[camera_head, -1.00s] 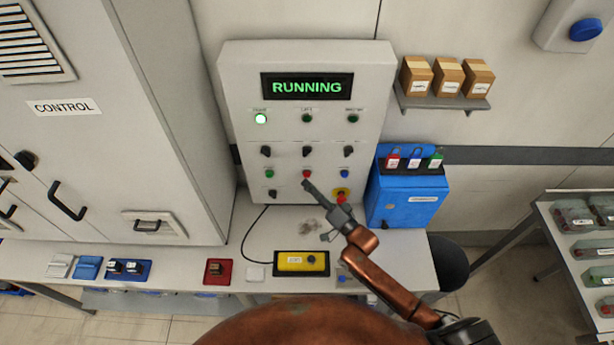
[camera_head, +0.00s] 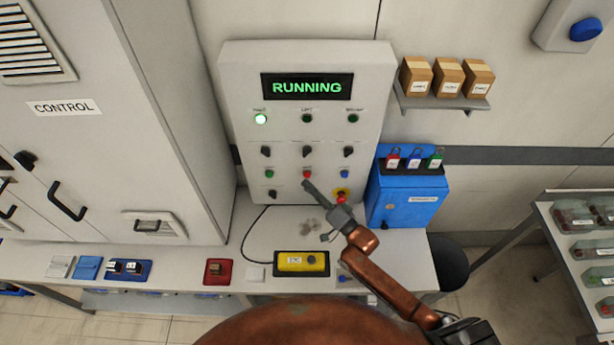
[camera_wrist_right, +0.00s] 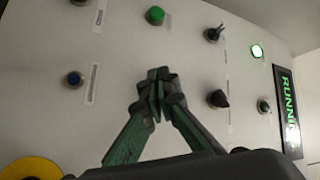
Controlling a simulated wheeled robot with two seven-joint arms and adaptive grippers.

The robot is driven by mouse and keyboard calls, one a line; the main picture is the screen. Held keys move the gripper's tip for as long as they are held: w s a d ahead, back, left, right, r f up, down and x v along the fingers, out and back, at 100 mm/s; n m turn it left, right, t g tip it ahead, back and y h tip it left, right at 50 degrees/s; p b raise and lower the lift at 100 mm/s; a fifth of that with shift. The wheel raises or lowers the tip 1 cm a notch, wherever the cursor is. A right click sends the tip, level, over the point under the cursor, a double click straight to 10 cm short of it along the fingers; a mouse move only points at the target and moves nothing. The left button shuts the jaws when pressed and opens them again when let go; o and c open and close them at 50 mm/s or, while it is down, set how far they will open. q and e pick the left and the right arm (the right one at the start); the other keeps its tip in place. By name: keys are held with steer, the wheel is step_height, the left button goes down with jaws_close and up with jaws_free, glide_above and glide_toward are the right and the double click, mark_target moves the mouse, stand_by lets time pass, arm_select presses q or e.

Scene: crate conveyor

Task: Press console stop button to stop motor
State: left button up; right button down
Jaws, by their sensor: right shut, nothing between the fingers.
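The grey console (camera_head: 235,75) has a display (camera_head: 307,87) that reads RUNNING in green. A small red button (camera_head: 307,174) sits in its lower row between a green button (camera_head: 269,174) and a blue button (camera_head: 345,174). My right gripper (camera_head: 307,184) is shut and empty, its tips just below the red button. My left gripper is not in view.
A red mushroom button on a yellow disc (camera_head: 342,196) is close right of my gripper. Black selector knobs (camera_head: 308,152) sit above the button row. A blue box (camera_head: 408,200) stands right of the console. A yellow pendant (camera_head: 302,262) lies on the bench below.

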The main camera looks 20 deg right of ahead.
steer(key=shift+w, duration=0.1)
steer(key=shift+w+d, duration=0.15)
steer(key=shift+w, duration=0.15)
steer(key=shift+w+d, duration=0.1)
steer(key=shift+w, duration=0.35)
stand_by(0.7)
steer(key=shift+s+r, duration=0.1)
steer(key=shift+s+a+p, duration=0.2)
steer(key=shift+s+p, duration=0.15)
steer(key=shift+s, duration=0.4)
steer(key=s+p, duration=0.1)
steer(key=s, duration=0.1)
steer(key=s+a+p, duration=0.1)
steer(key=s, duration=0.2)
steer(key=shift+a, duration=0.2)
